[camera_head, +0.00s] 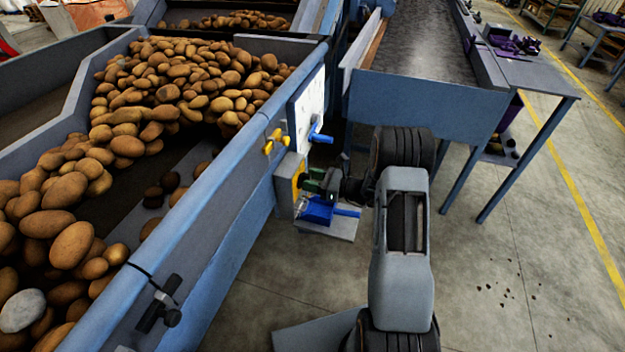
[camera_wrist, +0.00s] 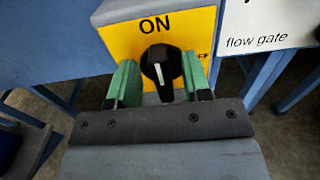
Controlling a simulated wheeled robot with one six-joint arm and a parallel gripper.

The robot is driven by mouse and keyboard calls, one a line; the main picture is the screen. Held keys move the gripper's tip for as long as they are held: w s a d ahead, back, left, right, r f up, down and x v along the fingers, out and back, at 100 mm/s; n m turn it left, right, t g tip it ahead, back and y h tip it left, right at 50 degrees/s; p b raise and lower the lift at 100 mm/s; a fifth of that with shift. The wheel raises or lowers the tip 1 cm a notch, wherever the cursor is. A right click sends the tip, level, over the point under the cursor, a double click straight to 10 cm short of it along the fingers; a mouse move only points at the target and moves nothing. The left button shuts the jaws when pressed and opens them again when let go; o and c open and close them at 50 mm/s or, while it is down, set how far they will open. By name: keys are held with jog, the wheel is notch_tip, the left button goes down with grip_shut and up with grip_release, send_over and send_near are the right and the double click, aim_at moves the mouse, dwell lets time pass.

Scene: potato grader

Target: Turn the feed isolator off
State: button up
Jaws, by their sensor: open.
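The feed isolator is a grey box with a yellow plate (camera_wrist: 122,43) on the side of the potato hopper. It also shows in the head view (camera_head: 299,175). Its black rotary knob (camera_wrist: 161,70) has a white line that points up, roughly towards the word ON. The OFF label at the right is partly hidden by a finger. My gripper (camera_wrist: 159,66) is open, with one green finger to each side of the knob. Small gaps seem to show between fingers and knob. In the head view my gripper (camera_head: 317,183) is at the plate and hides the knob.
A white flow gate panel (camera_head: 307,108) with a blue lever (camera_head: 320,134) is just above the box. A yellow handle (camera_head: 275,142) is on the hopper rail. A blue object (camera_head: 318,211) sits on a small ledge below. Open floor (camera_head: 520,260) lies to the right.

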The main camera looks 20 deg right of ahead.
grip_shut()
dwell(0.5)
jog(key=shift+m, duration=0.3)
jog(key=shift+w+d+f+m+p, duration=0.25)
jog(key=shift+m+p, duration=0.8)
jog(key=shift+m, duration=1.8)
jog(key=shift+w+d+f+m+p, duration=0.1)
jog(key=shift+w+f+m+p, duration=0.2)
jog(key=shift+m+p, duration=1.65)
jog(key=shift+w+d+f+m+p, duration=0.15)
jog(key=shift+f+m, duration=0.2)
jog(key=shift+m, duration=3.45)
